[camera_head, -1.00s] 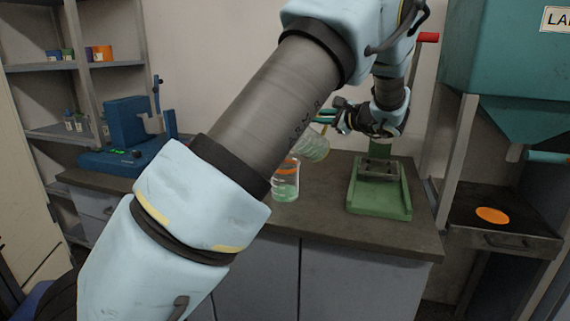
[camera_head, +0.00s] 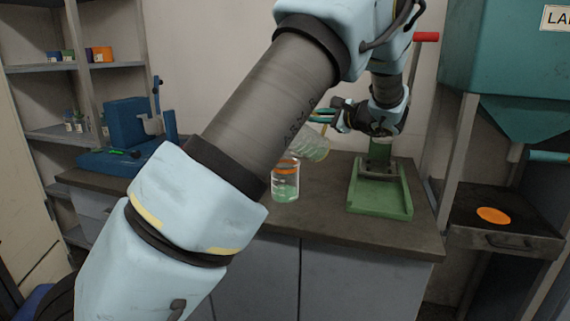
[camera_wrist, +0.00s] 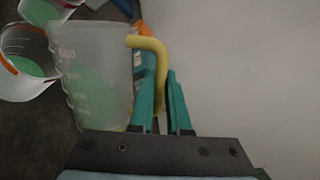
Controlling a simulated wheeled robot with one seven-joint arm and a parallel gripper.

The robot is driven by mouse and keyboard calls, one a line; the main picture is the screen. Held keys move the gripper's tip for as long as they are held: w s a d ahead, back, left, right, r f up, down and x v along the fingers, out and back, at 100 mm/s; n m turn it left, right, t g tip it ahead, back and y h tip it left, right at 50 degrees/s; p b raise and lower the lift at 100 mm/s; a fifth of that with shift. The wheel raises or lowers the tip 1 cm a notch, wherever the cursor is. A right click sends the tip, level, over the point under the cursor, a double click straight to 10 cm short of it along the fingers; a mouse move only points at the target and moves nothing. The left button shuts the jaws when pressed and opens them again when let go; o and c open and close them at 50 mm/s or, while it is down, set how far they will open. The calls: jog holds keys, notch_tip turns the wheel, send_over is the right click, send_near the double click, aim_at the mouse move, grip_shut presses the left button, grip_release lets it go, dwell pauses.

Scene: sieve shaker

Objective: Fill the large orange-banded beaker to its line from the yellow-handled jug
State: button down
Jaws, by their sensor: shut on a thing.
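The orange-banded beaker (camera_head: 285,182) stands upright on the counter in the head view, partly filled with green liquid below its orange band. It also shows at the left of the wrist view (camera_wrist: 22,78). The jug (camera_head: 309,145) is tilted over the beaker, its mouth toward the beaker's top; green liquid shows inside it in the wrist view (camera_wrist: 95,75). My gripper (camera_head: 333,117) is shut on the jug's yellow handle (camera_wrist: 153,62), which lies between the teal fingers. Whether liquid is flowing now is too small to tell.
A green press-like stand (camera_head: 380,190) is right of the beaker on the counter (camera_head: 330,215). A blue machine (camera_head: 125,135) stands at the left. A teal hopper (camera_head: 510,80) hangs at the right. My forearm hides part of the counter.

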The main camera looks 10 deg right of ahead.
jog(key=shift+s+a+r+n+h+b, duration=0.1)
jog(key=shift+s+a+n+h+b, duration=0.15)
jog(key=shift+a+n+b, duration=0.7)
dwell(1.7)
jog(key=shift+d+r+b, duration=0.25)
jog(key=shift+b, duration=0.3)
dwell(1.7)
